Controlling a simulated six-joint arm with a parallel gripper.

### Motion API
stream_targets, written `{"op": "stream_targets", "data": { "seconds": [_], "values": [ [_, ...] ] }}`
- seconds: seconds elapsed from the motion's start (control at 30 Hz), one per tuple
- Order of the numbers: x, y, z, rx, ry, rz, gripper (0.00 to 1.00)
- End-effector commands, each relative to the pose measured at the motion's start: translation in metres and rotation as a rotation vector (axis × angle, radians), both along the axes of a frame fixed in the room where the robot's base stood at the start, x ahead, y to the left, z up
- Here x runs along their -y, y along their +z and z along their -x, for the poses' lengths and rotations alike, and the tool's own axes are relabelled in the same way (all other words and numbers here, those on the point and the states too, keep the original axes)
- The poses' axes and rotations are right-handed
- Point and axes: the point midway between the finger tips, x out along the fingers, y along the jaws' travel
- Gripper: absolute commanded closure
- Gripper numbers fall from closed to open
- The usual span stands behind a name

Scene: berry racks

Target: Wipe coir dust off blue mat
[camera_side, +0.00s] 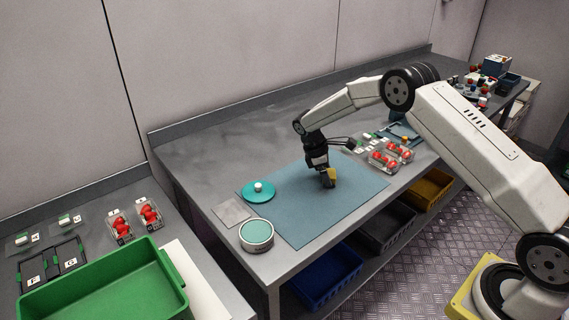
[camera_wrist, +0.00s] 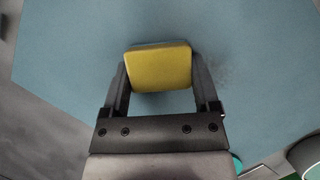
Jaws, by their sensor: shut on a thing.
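The blue mat (camera_side: 300,217) lies flat on the grey bench, and it fills much of the wrist view (camera_wrist: 75,60). My gripper (camera_side: 327,178) is over the middle of the mat, pointing down. It is shut on a yellow sponge (camera_wrist: 160,67), which sits between the two fingers. The sponge (camera_side: 331,174) is at or very near the mat surface; contact is hard to tell. A faint speckled grey patch of dust (camera_wrist: 212,72) shows on the mat just right of the sponge in the wrist view. In the side view the dust is too small to make out.
A teal lid (camera_side: 258,191) lies at the mat's left edge, with a round tin (camera_side: 256,235) and a grey square (camera_side: 232,211) nearby. Clear punnets of red berries (camera_side: 384,158) stand right of the mat. A green crate (camera_side: 105,285) is at lower left.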

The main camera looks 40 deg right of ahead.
Motion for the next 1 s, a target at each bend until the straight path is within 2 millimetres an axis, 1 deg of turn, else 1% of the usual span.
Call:
{"op": "stream_targets", "data": {
  "seconds": [0.17,0.2,1.0],
  "values": [
    [0.001,-0.001,0.015,-0.003,0.001,-0.001,0.77],
    [-0.004,-0.001,0.013,-0.002,0.003,-0.001,0.77],
    [-0.078,-0.001,0.013,-0.001,0.002,-0.001,0.77]
  ]
}}
